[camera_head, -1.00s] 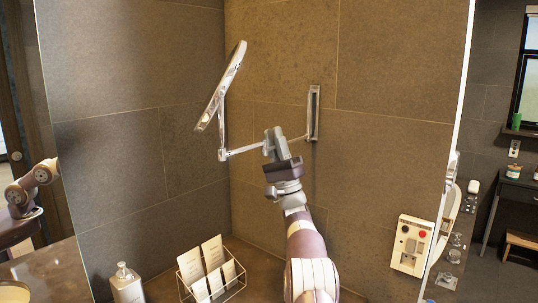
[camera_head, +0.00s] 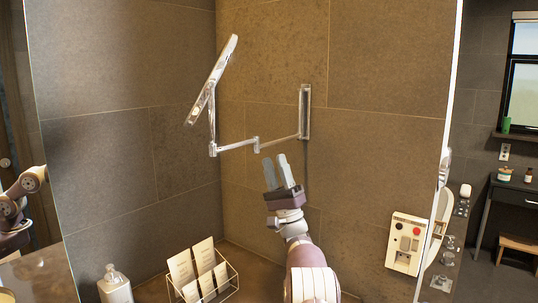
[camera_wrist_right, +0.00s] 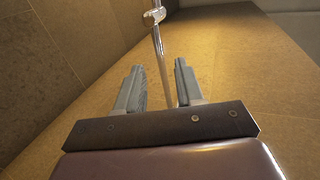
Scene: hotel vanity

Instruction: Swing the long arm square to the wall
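A chrome folding mirror is fixed to the tiled wall by an upright bracket (camera_head: 305,112). Its long arm (camera_head: 280,139) slants from the bracket out to a middle joint (camera_head: 257,144). A shorter arm (camera_head: 235,147) runs on left to the post of the tilted mirror head (camera_head: 212,80). My right gripper (camera_head: 275,160) is open and empty just below the long arm, fingers pointing up. In the right wrist view a chrome arm (camera_wrist_right: 162,60) shows in line with the gap between the open fingers (camera_wrist_right: 158,80), beyond them. My left gripper is not in view.
A wire rack with white cards (camera_head: 200,272) and a soap dispenser (camera_head: 114,284) stand on the counter below left. A panel with a red button (camera_head: 406,243) is on the wall at right. The wall below the bracket is clear.

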